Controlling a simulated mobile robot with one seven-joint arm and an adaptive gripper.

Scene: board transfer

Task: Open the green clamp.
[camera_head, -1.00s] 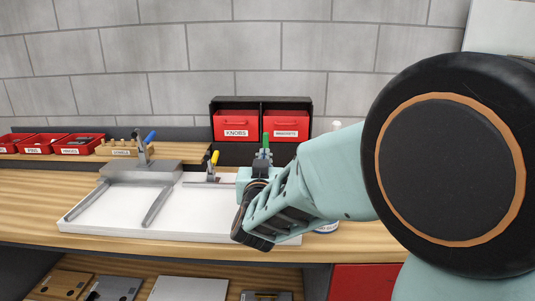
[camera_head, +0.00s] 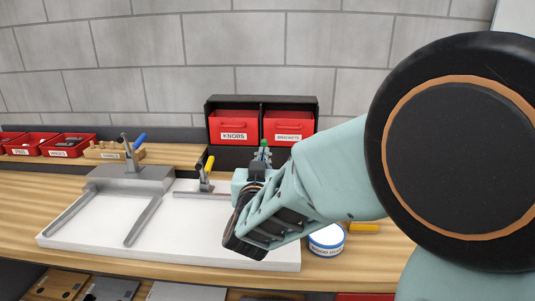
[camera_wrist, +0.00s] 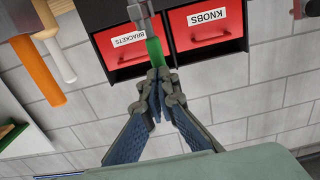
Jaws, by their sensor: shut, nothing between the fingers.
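My arm hides most of the clamp's base. In the wrist view the green handle (camera_wrist: 155,51) hangs from a grey metal arm (camera_wrist: 142,14), its end right at my fingertips. My gripper (camera_wrist: 160,76) is shut with its fingertips together and nothing between them. Whether the fingertips touch the handle, I cannot tell. In the head view my gripper (camera_head: 257,170) is partly hidden behind my wrist.
A white board (camera_head: 90,238) carries a grey fixture and clamps with blue (camera_head: 140,141) and yellow (camera_head: 210,163) handles. A rack with red KNOBS (camera_head: 234,127) and BRACKETS (camera_head: 288,125) bins stands behind. A glue tub (camera_head: 327,240) stands at right.

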